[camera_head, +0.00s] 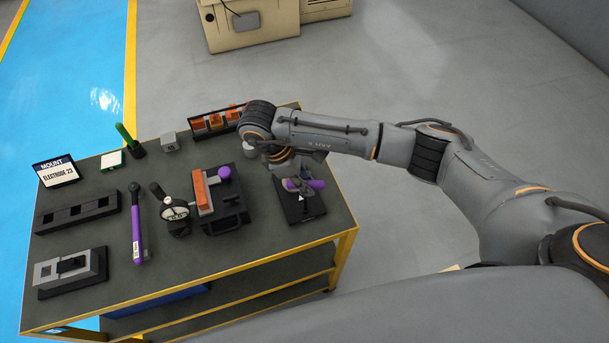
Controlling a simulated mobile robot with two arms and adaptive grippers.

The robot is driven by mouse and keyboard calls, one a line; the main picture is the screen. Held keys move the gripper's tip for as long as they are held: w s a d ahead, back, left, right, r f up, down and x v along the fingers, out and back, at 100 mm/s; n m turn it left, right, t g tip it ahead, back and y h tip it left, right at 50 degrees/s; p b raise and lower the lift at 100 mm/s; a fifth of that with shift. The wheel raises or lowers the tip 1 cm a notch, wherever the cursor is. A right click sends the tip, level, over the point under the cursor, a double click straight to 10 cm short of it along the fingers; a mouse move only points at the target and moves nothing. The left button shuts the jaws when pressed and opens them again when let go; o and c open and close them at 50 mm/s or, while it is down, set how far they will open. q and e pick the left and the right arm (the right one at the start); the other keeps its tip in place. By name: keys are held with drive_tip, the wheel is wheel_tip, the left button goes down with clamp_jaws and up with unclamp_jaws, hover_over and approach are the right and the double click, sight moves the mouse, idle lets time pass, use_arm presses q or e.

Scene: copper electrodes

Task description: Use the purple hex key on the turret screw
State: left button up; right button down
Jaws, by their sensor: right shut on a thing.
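My right gripper (292,184) reaches in from the right and is shut on a purple-handled piece (316,184), which I take for the purple hex key. It is low over a black plate (309,211) with a white arrow at the table's right side. The gripper hides part of the piece, and its shaft cannot be made out. Left of it stands a black turret-like fixture (226,221) with an orange copper bar (203,194) and a purple knob (224,172). The turret screw is too small to tell. My left gripper is not in view.
Left of the fixture are a round dial gauge (175,211) and a long purple-handled tool (136,228). A grey block on a black base (70,268), a slotted black rack (76,214), a sign (55,171) and a copper-piece tray (215,122) also stand on the table. The front right tabletop is clear.

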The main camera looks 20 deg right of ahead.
drive_tip(key=shift+f+b, duration=0.8)
drive_tip(key=shift+f, duration=0.2)
drive_tip(key=c, duration=2.1)
unclamp_jaws()
drive_tip(key=shift+r, duration=0.1)
clamp_jaws()
